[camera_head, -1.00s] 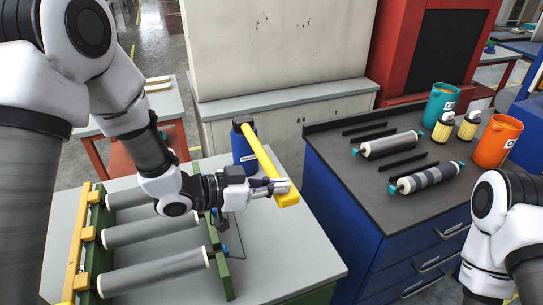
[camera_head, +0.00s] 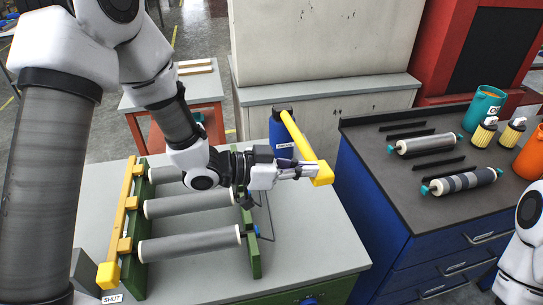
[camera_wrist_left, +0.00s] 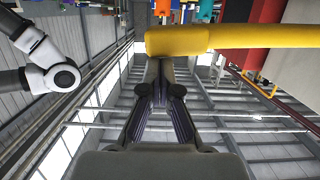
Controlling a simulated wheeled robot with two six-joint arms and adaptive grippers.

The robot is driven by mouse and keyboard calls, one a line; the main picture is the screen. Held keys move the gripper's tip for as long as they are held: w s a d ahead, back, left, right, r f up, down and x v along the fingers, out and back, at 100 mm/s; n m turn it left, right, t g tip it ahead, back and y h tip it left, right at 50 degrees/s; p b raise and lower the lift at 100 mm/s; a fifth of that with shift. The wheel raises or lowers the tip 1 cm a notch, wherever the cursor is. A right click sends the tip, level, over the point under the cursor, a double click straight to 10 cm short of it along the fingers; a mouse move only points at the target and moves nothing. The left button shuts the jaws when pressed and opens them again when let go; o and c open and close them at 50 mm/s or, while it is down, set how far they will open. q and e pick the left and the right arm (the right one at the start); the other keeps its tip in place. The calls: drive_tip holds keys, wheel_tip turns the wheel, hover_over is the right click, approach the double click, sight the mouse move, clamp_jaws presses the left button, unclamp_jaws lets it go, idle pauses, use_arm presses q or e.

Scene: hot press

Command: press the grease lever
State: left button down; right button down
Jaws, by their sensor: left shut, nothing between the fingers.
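The yellow grease lever (camera_head: 300,141) slants from the top of a blue grease can (camera_head: 282,137) toward the front right, ending in a thick yellow block. My left gripper (camera_head: 313,171) is shut and empty, with its fingertips at that end block. I cannot tell whether they touch it. In the left wrist view the lever (camera_wrist_left: 225,39) crosses just past the closed fingertips (camera_wrist_left: 160,68). The can is partly hidden behind the lever and gripper. My right arm shows at the right edge, but its gripper is out of view.
Grey rollers (camera_head: 190,243) lie on a green rack with a yellow bar (camera_head: 122,223) under my left arm. The dark-topped blue cabinet (camera_head: 400,190) at right carries rollers, dark bars, orange and teal containers. A pale cabinet (camera_head: 320,45) stands behind.

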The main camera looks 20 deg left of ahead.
use_arm(q)
drive_tip(key=v, duration=0.7)
drive_tip(key=shift+a, duration=0.4)
use_arm(e)
drive_tip(key=shift+f, duration=0.5)
use_arm(q)
drive_tip(key=shift+s, duration=0.1)
use_arm(e)
drive_tip(key=shift+w, duration=0.1)
use_arm(q)
drive_tip(key=shift+s, duration=0.1)
